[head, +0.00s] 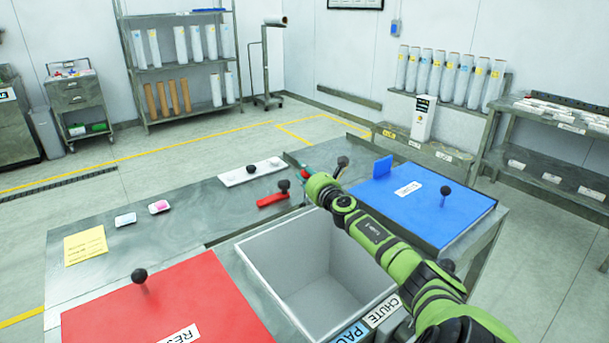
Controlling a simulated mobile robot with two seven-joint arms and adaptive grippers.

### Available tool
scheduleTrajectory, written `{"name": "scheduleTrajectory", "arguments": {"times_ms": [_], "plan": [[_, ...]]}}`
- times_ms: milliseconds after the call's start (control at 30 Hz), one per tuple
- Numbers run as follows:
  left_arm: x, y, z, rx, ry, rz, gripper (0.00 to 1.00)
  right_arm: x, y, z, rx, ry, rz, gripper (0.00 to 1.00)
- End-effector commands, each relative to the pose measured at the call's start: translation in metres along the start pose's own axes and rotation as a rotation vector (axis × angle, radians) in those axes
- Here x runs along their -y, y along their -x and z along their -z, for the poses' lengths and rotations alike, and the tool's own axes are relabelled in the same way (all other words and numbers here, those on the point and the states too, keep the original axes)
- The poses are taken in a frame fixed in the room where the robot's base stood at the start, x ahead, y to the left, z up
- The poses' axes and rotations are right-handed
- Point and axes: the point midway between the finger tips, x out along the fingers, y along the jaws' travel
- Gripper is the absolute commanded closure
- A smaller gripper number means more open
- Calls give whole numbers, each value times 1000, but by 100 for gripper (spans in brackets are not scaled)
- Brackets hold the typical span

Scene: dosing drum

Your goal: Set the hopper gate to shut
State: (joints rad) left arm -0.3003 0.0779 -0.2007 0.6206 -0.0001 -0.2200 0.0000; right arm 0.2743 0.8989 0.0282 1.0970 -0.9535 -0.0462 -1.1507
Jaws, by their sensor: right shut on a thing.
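My right arm reaches in from the lower right across the open grey bin (310,262). My right gripper (309,176) is at the far edge of the bin, largely hidden by its own wrist. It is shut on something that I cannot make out. A black knob on a stem (342,162) stands just right of the gripper. A red lever (272,200) with a black knob (284,185) lies just left of it. I cannot tell which part is the hopper gate or how it is set. My left gripper is not in view.
A blue panel (425,210) with a black knob lies right of the bin, and a red panel (165,315) with a knob front left. A white plate (238,177) with dark knobs lies behind. The steel table at left is mostly clear around a yellow note (86,246).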

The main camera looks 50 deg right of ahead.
Motion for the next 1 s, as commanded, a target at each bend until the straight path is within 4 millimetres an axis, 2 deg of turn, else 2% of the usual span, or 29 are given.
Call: {"name": "scheduleTrajectory", "arguments": {"times_ms": [33, 67, 100, 133, 433, 567, 767, 1000], "plan": [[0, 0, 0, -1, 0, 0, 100, 4, -1, -9, 14, 4, 11, 100], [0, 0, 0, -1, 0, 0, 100, 5, -1, -9, 14, 4, 12, 100], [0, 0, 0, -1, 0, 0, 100, 5, -1, -9, 15, 4, 12, 54], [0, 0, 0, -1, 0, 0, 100, 5, -1, -9, 15, 4, 12, 45], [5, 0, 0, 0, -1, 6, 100, 3, 0, -5, 8, 4, 7, 45], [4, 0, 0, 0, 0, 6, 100, 1, -1, -10, 9, 8, 5, 45], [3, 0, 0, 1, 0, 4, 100, -2, 0, -32, 9, 14, 5, 45], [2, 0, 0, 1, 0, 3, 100, -10, -1, -76, 16, 7, 6, 45]]}}
